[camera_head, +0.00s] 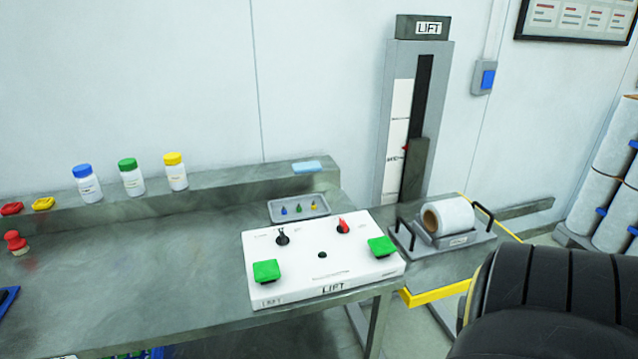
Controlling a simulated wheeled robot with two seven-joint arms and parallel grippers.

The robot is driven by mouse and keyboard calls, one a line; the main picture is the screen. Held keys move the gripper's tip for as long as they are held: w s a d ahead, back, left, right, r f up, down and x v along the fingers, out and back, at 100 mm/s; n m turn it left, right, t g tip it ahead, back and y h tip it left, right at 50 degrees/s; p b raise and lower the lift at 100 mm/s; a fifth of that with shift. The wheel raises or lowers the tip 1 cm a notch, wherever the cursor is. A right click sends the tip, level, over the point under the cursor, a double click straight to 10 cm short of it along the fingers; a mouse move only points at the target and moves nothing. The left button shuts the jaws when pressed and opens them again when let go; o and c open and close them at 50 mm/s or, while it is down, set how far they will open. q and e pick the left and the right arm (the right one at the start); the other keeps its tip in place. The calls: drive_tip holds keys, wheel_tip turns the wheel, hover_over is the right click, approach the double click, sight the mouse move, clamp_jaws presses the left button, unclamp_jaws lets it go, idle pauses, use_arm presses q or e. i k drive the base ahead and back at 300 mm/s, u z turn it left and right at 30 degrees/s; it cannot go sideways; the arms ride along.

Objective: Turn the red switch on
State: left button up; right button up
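The red switch (343,226) is a small knob at the back right of the top of a white control box (330,270) marked LIFT. Its handle stands roughly upright in the picture; its labels are too small to read, so I cannot tell its setting. A black knob (282,237) is at the back left of the same box. A green button (266,271) is at the front left and another green button (381,246) at the right. Neither of my grippers is in view.
The box sits at the right end of a grey metal bench (150,270). A small tray (272,209) is behind it. A platform with a white roll (452,217) stands to its right, before a lift column (392,165). A dark ridged shape fills the lower right corner.

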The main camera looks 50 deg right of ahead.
sight(343, 227)
drive_tip(key=z, duration=0.6)
drive_tip(key=i, duration=0.9)
drive_tip(key=z, duration=0.75)
